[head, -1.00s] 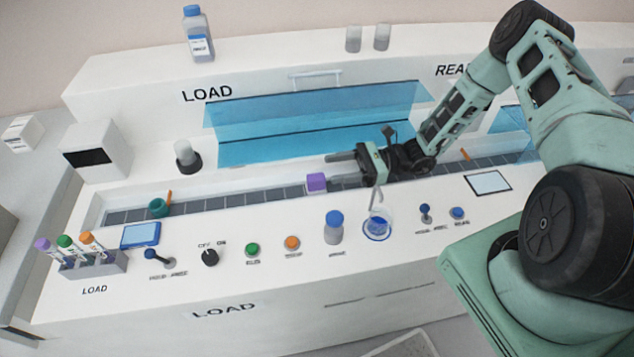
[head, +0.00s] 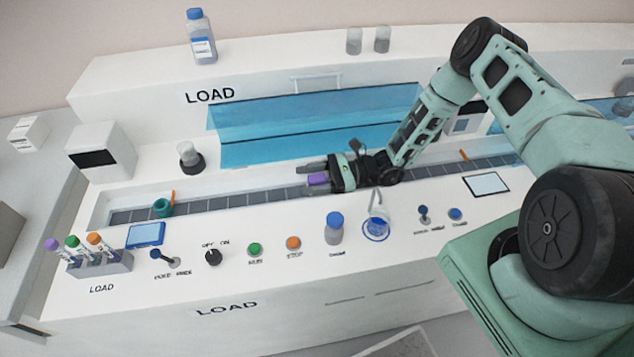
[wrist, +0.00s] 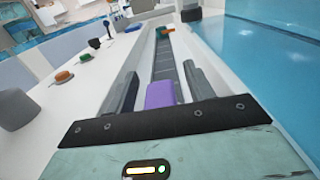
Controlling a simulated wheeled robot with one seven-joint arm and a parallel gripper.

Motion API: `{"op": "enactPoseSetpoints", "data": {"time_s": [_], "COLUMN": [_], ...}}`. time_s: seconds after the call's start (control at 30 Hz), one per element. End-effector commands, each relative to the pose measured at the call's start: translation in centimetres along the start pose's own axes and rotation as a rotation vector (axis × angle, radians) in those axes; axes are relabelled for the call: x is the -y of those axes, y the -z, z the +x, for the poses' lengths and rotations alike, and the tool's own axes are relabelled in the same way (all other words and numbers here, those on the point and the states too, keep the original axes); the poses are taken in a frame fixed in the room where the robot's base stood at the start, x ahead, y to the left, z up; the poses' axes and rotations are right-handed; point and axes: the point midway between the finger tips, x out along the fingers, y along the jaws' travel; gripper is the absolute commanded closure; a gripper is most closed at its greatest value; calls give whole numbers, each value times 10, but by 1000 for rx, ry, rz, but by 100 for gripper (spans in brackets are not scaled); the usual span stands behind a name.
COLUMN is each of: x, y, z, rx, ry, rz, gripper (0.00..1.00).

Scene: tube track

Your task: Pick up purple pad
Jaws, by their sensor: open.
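The purple pad (head: 318,179) is a small block on the dark track (head: 240,200). It also shows in the wrist view (wrist: 160,94), between the two fingers. My gripper (head: 312,176) is open and reaches along the track from the right, with its fingers on either side of the pad. In the wrist view my gripper (wrist: 161,88) has a gap on both sides of the pad, narrower on the right. The pad's near end is close to the palm and partly hidden by it.
A teal ring holder (head: 162,207) with an orange piece stands farther left on the track. Raised white walls flank the track. A blue transparent cover (head: 310,130) is behind it. Knobs, buttons, a blue-capped bottle (head: 334,228) and a beaker (head: 376,229) stand in front.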

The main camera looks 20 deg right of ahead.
Motion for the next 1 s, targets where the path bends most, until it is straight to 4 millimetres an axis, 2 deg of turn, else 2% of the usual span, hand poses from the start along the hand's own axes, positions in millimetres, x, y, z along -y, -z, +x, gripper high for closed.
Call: {"op": "enactPoseSetpoints", "data": {"time_s": [0.03,0.07,0.2,0.23,0.67,0.87,1.0], "x": [0,0,0,0,0,1,1], "y": [0,0,0,0,-6,-31,-59], "z": [0,0,0,0,-1,-1,-1], "rx": [0,0,0,0,1,2,1], "ry": [0,0,0,0,1,1,1], "rz": [0,0,0,0,0,-2,-3], "gripper": [47,53,92,95,95,95,95]}}
